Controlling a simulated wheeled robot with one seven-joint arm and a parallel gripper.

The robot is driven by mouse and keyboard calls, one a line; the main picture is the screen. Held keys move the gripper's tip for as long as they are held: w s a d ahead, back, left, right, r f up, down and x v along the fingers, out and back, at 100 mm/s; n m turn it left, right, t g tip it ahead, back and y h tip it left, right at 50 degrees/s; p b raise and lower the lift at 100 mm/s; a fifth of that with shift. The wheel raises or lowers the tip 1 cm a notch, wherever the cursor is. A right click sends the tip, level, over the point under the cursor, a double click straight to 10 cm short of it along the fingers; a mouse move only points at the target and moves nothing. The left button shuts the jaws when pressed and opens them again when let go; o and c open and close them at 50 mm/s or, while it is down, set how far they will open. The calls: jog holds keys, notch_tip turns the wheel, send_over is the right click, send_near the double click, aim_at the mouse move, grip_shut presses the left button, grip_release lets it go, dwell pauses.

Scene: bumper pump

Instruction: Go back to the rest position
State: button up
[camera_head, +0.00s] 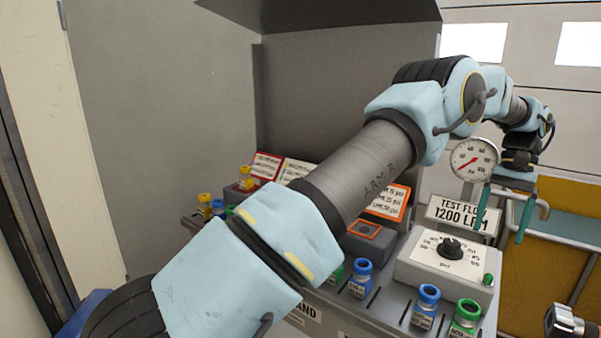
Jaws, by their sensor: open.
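My gripper (504,212) is at the right of the head view, at the end of my outstretched arm. Its two green fingers point down and stand apart, with nothing seen between them. It hangs in front of the round pressure gauge (474,160) and the "TEST FLOW 1200 LPM" sign (463,214), to the right of the control box. The grey control box (447,268) has a black dial knob (449,248). My arm crosses the middle of the view and hides part of the bench.
Blue-capped bottles (361,278) and a green-capped bottle (467,316) stand along the bench front. Yellow-topped items (204,205) are at the left. An orange-framed block (367,238) is behind. A grey panel and hood rise over the bench. A dark metal fitting (566,324) is at lower right.

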jog(key=w+a+n+t+h, duration=0.15)
jog(key=w+a, duration=0.35)
jog(key=a, duration=0.8)
jog(key=w+a+n+t+h, duration=0.15)
jog(key=w+a, duration=0.45)
jog(key=a, duration=0.6)
jog(key=s+a+f+n, duration=0.1)
jog(key=s+a, duration=0.3)
jog(key=a, duration=0.5)
jog(key=s+a+n+t, duration=0.1)
jog(key=s+a, duration=0.3)
jog(key=a, duration=0.4)
jog(key=s+a+f+n, duration=0.1)
jog(key=s+a+n, duration=0.2)
jog(key=a, duration=0.6)
jog(key=shift+s+a+f+t, duration=0.3)
jog(key=shift+s+t, duration=0.1)
jog(key=shift+s, duration=0.25)
jog(key=shift+c, duration=0.3)
